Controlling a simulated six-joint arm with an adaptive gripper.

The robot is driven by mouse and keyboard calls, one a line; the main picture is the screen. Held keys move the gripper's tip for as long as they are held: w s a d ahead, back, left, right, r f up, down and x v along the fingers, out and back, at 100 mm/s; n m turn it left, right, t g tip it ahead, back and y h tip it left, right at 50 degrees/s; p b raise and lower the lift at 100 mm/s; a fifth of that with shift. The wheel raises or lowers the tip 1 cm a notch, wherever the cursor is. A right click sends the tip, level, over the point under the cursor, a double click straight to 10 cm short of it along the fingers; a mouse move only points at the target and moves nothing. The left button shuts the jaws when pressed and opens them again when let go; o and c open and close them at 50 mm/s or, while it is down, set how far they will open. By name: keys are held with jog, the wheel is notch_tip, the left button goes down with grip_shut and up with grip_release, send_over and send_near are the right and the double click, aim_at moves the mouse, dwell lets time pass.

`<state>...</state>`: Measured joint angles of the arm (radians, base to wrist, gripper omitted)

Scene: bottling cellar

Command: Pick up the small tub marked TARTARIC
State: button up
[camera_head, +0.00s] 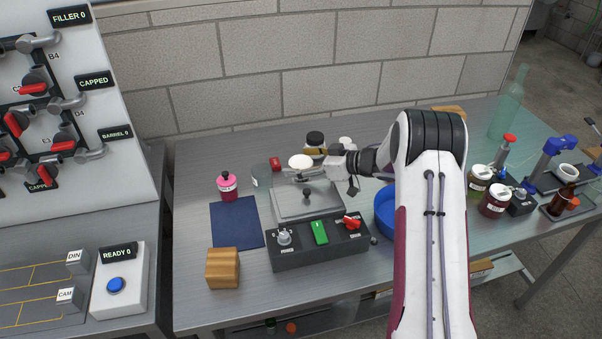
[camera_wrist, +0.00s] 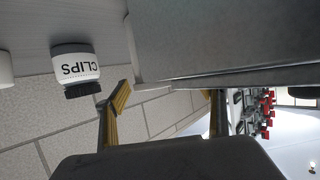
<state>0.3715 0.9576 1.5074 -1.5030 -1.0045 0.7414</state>
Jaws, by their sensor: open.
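No TARTARIC marking is readable in either view, so I cannot tell which container is that tub. My gripper (camera_head: 304,176) is open above the grey plate (camera_head: 300,203) in the head view. In the wrist view its yellow fingertips (camera_wrist: 168,97) stand apart, with no held object visible between them. Part of another white object (camera_wrist: 5,69) shows at the left edge. In the head view, a black-lidded jar (camera_head: 315,140) and a small white-topped container (camera_head: 345,142) stand behind my gripper.
A black control box (camera_head: 318,246) with a green switch stands before the plate. A blue bowl (camera_head: 384,209) is partly hidden by my arm. Jars (camera_head: 494,200) stand right.

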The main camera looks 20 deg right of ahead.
jog(key=shift+w+a+f, duration=0.15)
jog(key=shift+w+a, duration=0.05)
dwell(0.4)
jog(key=c, duration=1.4)
jog(key=shift+c, duration=0.2)
jog(key=shift+r, duration=5.1)
